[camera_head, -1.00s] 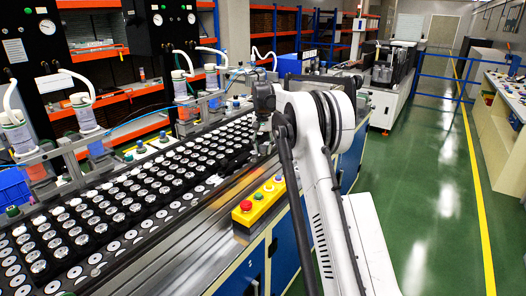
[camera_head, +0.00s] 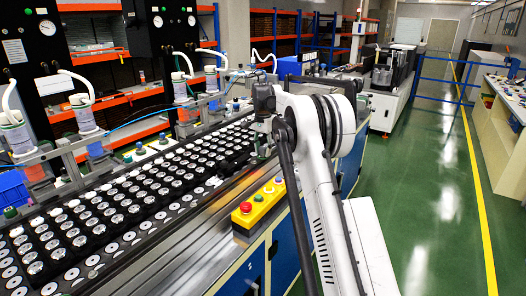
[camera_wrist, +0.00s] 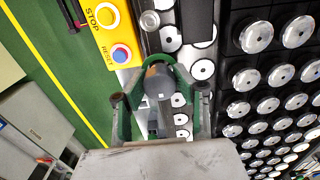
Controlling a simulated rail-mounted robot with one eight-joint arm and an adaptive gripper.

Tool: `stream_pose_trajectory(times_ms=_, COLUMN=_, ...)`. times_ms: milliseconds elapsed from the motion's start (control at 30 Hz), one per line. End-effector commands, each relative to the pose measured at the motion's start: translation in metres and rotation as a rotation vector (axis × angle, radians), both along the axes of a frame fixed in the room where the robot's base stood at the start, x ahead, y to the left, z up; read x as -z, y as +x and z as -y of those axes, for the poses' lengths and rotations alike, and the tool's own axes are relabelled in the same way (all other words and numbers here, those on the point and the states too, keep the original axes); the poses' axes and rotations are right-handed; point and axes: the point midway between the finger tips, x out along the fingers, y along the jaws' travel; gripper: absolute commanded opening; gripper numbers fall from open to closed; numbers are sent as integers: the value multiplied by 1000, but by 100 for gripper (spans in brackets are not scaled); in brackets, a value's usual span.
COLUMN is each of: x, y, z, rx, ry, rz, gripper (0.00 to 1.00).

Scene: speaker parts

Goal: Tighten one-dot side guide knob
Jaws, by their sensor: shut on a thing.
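My gripper (camera_wrist: 160,92) reaches down at the edge of the conveyor line, with a finger on each side of a dark grey rounded knob (camera_wrist: 157,80). The fingers are closed on the knob. A dot mark on it cannot be made out. In the head view my gripper (camera_head: 262,142) is small and dark beside the line's rail, and the knob there is hidden or too small to tell.
A yellow button box (camera_head: 258,205) with a red button sits on the rail close by; it also shows in the wrist view (camera_wrist: 118,30). Rows of round speaker parts (camera_head: 120,205) fill the line's bed. Green floor (camera_head: 425,200) is clear at right.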

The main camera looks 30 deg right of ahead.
Motion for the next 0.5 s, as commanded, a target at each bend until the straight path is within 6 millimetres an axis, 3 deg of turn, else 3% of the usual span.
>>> stream_pose_trajectory(times_ms=300, x=-3, y=1, z=0, rx=0, ry=-1, rz=4, gripper=1)
stream_pose_trajectory(times_ms=333, x=-3, y=1, z=0, rx=0, ry=-1, rz=4, gripper=30)
stream_pose_trajectory(times_ms=500, x=-2, y=1, z=0, rx=0, ry=-1, rz=3, gripper=48)
